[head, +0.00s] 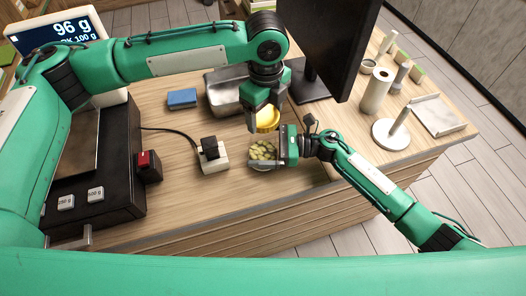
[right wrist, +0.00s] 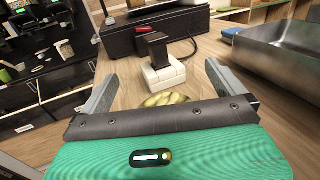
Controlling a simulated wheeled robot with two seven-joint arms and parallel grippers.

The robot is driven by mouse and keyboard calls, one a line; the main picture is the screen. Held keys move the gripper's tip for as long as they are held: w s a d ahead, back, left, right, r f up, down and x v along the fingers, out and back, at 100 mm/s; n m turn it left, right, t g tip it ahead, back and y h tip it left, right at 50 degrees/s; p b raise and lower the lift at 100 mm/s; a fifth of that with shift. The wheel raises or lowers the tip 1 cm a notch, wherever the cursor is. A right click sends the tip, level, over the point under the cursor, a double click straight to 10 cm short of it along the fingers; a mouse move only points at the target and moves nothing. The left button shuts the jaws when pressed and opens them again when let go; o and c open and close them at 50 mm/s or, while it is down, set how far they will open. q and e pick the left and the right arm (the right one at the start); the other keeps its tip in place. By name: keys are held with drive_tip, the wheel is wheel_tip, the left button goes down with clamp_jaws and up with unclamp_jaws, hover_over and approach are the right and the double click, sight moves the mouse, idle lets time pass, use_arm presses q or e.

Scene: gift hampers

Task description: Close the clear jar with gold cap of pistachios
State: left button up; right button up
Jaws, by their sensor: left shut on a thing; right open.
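The clear jar of pistachios (head: 262,153) stands uncapped on the wooden counter, its green-yellow nuts showing at the top. My right gripper (head: 268,153) is open at the jar. Much of the jar is hidden there.
A metal tray (head: 226,96) and a blue box (head: 182,98) lie behind. A white block with a black top (head: 213,157) stands left of the jar. A black scale (head: 115,165) is further left. A monitor (head: 325,45) and a white stand (head: 392,130) are to the right.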

drive_tip(key=c, duration=1.5)
use_arm(q)
hover_over(265, 139)
drive_tip(key=shift+w+f, duration=0.1)
drive_tip(key=shift+f, duration=2.35)
drive_tip(key=shift+f, duration=0.15)
drive_tip(key=shift+f, duration=0.75)
drive_tip(key=shift+f, duration=0.6)
